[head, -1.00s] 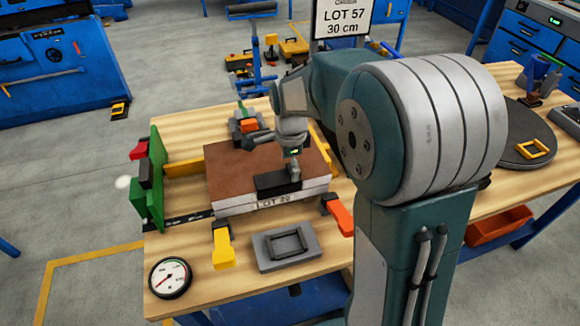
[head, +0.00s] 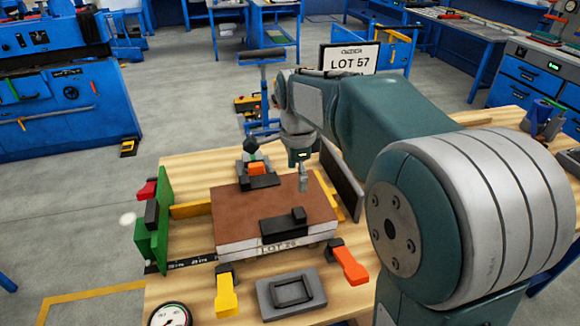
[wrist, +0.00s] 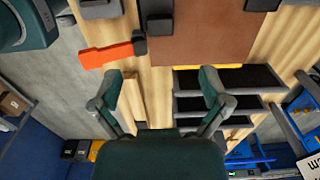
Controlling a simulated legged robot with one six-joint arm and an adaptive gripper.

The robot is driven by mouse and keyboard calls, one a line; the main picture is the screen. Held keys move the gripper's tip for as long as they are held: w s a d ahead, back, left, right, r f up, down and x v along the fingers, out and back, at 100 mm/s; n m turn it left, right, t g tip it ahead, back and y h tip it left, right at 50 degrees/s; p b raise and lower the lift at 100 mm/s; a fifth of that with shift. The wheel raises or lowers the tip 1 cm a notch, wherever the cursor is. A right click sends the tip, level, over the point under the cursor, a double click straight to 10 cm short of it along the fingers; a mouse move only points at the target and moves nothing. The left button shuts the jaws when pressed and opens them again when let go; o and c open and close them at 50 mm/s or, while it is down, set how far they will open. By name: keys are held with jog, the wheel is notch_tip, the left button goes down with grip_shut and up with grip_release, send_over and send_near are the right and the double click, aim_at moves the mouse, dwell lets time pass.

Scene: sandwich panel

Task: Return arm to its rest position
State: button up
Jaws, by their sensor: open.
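My gripper (head: 303,178) hangs at the end of my raised arm, over the far right part of the brown-topped panel (head: 250,212). In the wrist view its two fingers (wrist: 160,95) are spread wide with nothing between them. A black block with a raised knob (head: 288,222) lies on the panel's top near its front edge, apart from the gripper. The panel has white sides and a "LOT" label whose number is hard to read. The panel also shows in the wrist view (wrist: 200,38).
Around the panel stand a green bracket (head: 153,240), a yellow clamp (head: 226,295), an orange-handled clamp (head: 350,265) and a grey fixture (head: 291,294). A dark upright plate (head: 342,180) is close to the gripper's right. A "LOT 57" sign (head: 350,60) stands behind my arm.

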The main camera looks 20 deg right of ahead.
jog(key=s+n+t, duration=0.5)
jog(key=s+n, duration=1.3)
jog(key=s, duration=0.3)
jog(key=shift+a+r+t, duration=0.25)
jog(key=shift+r+t, duration=0.05)
jog(key=shift+r, duration=0.05)
